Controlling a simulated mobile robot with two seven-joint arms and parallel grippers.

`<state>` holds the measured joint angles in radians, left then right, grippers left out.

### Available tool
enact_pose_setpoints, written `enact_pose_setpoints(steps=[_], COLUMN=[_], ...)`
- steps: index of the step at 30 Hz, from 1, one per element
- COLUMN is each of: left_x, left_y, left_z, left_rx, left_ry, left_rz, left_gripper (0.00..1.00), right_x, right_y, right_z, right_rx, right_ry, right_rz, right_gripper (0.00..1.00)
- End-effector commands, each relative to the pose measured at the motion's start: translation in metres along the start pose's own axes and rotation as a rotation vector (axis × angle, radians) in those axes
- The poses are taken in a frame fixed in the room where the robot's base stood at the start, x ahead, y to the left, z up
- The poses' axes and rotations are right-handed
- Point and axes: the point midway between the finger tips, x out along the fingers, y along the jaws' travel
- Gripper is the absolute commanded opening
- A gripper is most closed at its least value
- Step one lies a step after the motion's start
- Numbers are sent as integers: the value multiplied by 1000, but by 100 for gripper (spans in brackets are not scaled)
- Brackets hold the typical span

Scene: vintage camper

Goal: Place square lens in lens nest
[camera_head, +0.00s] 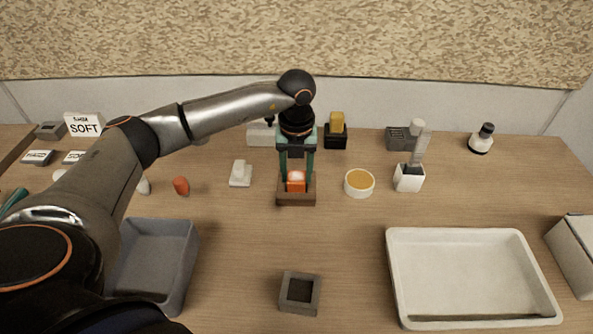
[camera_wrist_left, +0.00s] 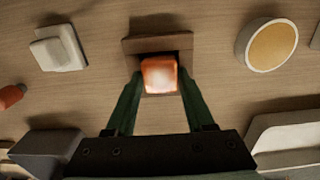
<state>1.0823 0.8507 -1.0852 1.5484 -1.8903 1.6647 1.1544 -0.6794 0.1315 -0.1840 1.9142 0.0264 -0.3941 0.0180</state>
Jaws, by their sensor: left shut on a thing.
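My left gripper (camera_head: 297,180) is shut on an orange block with a pale, shiny top (camera_head: 296,182), which I take as the square lens. The orange block also shows between the fingers in the left wrist view (camera_wrist_left: 160,75). Just beneath it is a brown square block (camera_head: 296,200) with a dark recess, also in the wrist view (camera_wrist_left: 183,42). The orange block covers part of that recess; I cannot tell whether it sits inside or just above. A grey square holder (camera_head: 288,297) with a dark opening stands empty nearer the front. Which holder is the lens nest is not marked. My right gripper is out of view.
A white-rimmed amber disc (camera_head: 359,183) is just right of the brown block, and a white stepped piece (camera_head: 241,175) is to its left. A grey bin (camera_head: 188,245) and a white tray (camera_head: 397,285) flank the front.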

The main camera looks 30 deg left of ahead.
Motion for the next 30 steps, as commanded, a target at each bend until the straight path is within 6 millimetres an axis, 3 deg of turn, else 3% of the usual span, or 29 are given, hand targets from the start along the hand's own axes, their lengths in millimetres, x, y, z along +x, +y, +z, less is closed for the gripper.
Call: enact_pose_setpoints(steps=[1, 9, 20, 30], left_x=[2, 1, -8, -77], left_y=[0, 0, 0, -1], left_z=[0, 0, 0, 1], left_rx=[0, 0, 0, 0], left_ry=[0, 0, -1, -4], left_rz=[0, 0, -1, -3], left_gripper=[55, 84, 84, 84], right_x=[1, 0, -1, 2], right_y=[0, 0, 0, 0], right_z=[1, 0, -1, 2], right_rx=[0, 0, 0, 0], right_ry=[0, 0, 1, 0], right_rz=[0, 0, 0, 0], right_gripper=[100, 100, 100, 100])
